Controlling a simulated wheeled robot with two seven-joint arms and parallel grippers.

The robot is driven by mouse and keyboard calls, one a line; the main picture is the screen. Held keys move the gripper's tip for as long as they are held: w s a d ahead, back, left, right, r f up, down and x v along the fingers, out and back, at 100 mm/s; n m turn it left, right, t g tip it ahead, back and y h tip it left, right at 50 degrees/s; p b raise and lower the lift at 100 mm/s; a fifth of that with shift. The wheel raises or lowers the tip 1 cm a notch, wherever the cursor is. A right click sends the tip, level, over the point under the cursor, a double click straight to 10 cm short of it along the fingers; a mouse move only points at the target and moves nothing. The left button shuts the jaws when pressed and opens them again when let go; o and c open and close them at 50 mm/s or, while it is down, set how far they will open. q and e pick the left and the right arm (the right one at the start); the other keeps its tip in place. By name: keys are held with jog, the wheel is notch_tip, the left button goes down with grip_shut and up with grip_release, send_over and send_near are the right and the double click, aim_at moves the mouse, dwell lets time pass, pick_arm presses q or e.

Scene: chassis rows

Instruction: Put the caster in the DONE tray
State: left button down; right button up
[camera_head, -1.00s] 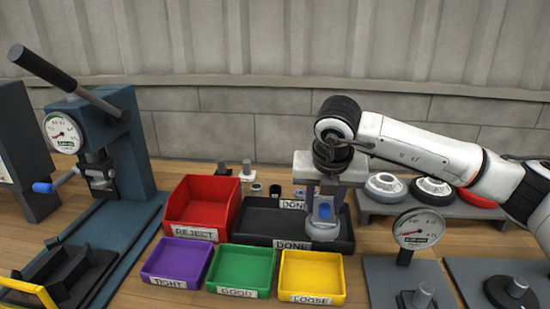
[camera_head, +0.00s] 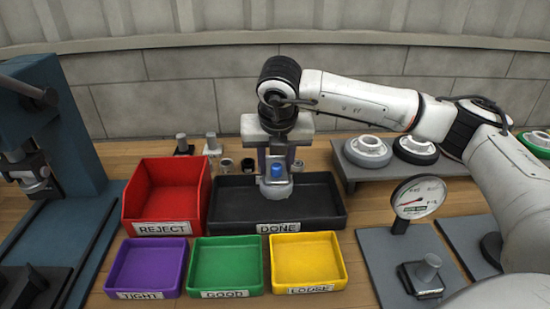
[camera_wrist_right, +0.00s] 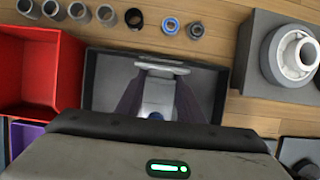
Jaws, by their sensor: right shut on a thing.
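The caster (camera_head: 276,189) is grey with a blue part. My right gripper (camera_head: 276,176) points down and is shut on it. It holds the caster over the middle of the black DONE tray (camera_head: 325,202). I cannot tell whether the caster touches the tray floor. In the right wrist view, the caster (camera_wrist_right: 159,97) shows between the fingers, with the DONE tray (camera_wrist_right: 103,85) around it in the picture. My left gripper is not in view.
A red REJECT bin (camera_head: 165,230) stands left of the tray. Purple (camera_head: 147,268), green (camera_head: 227,266) and yellow (camera_head: 308,262) trays stand in front. Several small rings (camera_wrist_right: 105,15) lie behind. A grey stand (camera_head: 350,172) with wheels and a dial gauge (camera_head: 420,197) are at right.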

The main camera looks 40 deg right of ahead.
jog(key=shift+w+f, duration=0.1)
jog(key=shift+f, duration=0.4)
jog(key=shift+w+f+b, duration=0.1)
jog(key=shift+f+b, duration=0.05)
jog(key=shift+b, duration=0.25)
dwell(0.5)
jog(key=shift+f+b, duration=0.25)
jog(key=shift+b, duration=0.2)
jog(key=shift+f+b, duration=0.7)
jog(key=shift+b, duration=0.15)
dwell(0.7)
